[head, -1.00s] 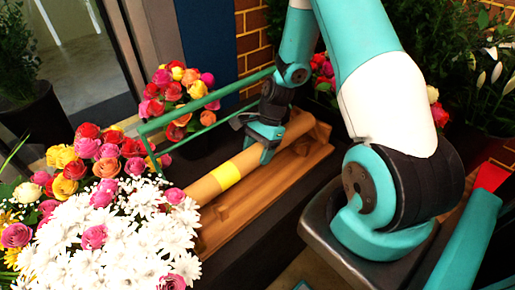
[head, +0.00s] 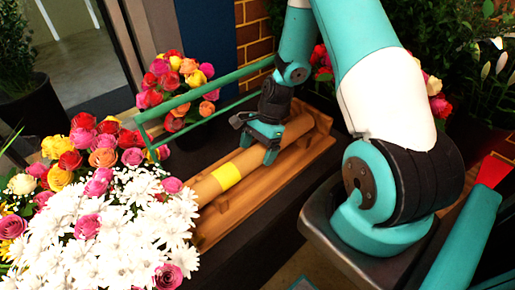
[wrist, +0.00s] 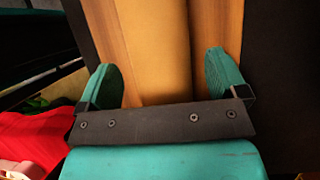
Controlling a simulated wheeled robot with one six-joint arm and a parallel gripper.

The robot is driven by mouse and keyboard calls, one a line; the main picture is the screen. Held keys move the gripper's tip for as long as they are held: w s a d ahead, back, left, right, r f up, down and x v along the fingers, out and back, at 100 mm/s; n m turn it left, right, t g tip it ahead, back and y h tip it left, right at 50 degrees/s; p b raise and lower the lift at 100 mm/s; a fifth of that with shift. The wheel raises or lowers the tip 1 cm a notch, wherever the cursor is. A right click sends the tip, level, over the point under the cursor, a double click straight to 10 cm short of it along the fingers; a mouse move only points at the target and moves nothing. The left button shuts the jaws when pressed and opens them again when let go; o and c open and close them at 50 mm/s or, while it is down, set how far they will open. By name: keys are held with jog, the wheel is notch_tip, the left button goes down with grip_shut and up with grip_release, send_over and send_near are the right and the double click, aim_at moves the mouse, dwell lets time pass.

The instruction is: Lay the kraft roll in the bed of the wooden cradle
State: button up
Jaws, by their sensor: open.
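The kraft roll (head: 212,184), a brown tube with a yellow band, lies lengthwise along the wooden cradle (head: 283,172) in the head view. It appears to rest low between the cradle's sides, though its far lower side is hidden. My gripper (head: 262,150) is over the roll, beyond the yellow band. In the wrist view my open gripper (wrist: 163,82) has one finger on each side of the roll (wrist: 153,45), with gaps between the fingers and the roll. Cradle wood (wrist: 217,25) shows beside it. I cannot tell how high the fingertips are.
A green rail frame (head: 190,98) runs behind the cradle. White daisies (head: 120,225) and roses crowd the cradle's near left end. More roses (head: 172,88) stand behind the rail. The dark tabletop (head: 262,235) in front of the cradle is bare.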

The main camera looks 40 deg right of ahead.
jog(key=s+b+v, duration=0.1)
jog(key=b+v, duration=0.1)
jog(key=v, duration=1.5)
jog(key=shift+w+r+b, duration=0.2)
jog(key=shift+w+b, duration=0.1)
jog(key=shift+w, duration=0.2)
jog(key=s+a+r+n+h+b, duration=0.1)
jog(key=s+a+r+n, duration=0.15)
jog(key=a+n, duration=0.4)
jog(key=s+a+r+n, duration=0.1)
jog(key=a+r+n, duration=0.25)
jog(key=a, duration=0.55)
jog(key=s+a+r+n, duration=0.2)
jog(key=s+a+n, duration=1)
jog(key=s+n, duration=0.2)
jog(key=shift+a+n+t+b, duration=0.3)
jog(key=shift+n+b, duration=0.1)
jog(key=shift+n, duration=0.1)
